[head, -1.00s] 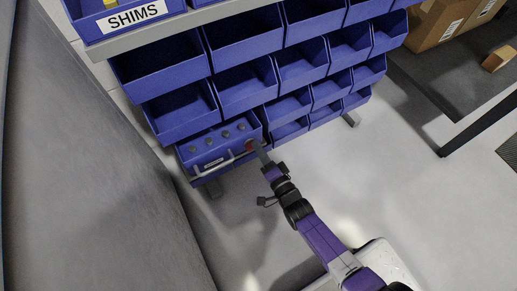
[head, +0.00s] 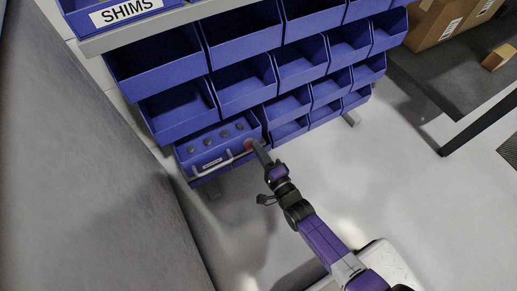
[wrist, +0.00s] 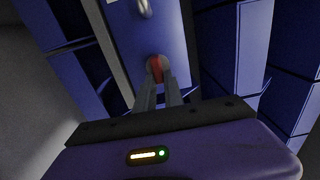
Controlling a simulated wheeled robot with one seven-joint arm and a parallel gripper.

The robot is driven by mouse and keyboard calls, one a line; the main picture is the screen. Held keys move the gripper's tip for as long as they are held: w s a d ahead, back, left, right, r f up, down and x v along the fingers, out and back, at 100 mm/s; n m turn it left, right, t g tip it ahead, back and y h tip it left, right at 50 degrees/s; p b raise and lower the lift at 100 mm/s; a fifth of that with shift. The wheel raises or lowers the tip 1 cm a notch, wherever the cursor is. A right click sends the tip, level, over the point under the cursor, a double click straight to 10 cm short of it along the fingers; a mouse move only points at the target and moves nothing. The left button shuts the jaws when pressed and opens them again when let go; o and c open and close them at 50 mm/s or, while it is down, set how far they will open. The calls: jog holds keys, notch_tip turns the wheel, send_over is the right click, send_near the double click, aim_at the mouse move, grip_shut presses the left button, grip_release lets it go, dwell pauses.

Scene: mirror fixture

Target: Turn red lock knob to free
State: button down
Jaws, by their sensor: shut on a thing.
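The red lock knob (wrist: 155,66) shows in the wrist view as a red bar on a round grey base, on the face of a blue drawer unit. In the head view the red knob (head: 248,145) is at the right end of the drawer front, partly behind my fingers. My gripper (wrist: 159,84) has its two grey fingers close together on the red bar. In the head view my gripper (head: 257,147) reaches the knob from the lower right. The knob's exact angle and any lock marking are not readable.
The drawer unit (head: 203,158) has a pale bar handle (head: 211,170), also at the top of the wrist view (wrist: 145,9), a small label and several dark pegs on top. Blue bins crowd above and right. A grey partition (head: 85,180) stands left. Floor to the right is open.

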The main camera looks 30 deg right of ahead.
jog(key=c, duration=1.4)
grip_release()
jog(key=shift+c, duration=0.2)
jog(key=s+p, duration=0.2)
jog(key=s, duration=0.5)
jog(key=shift+s, duration=0.4)
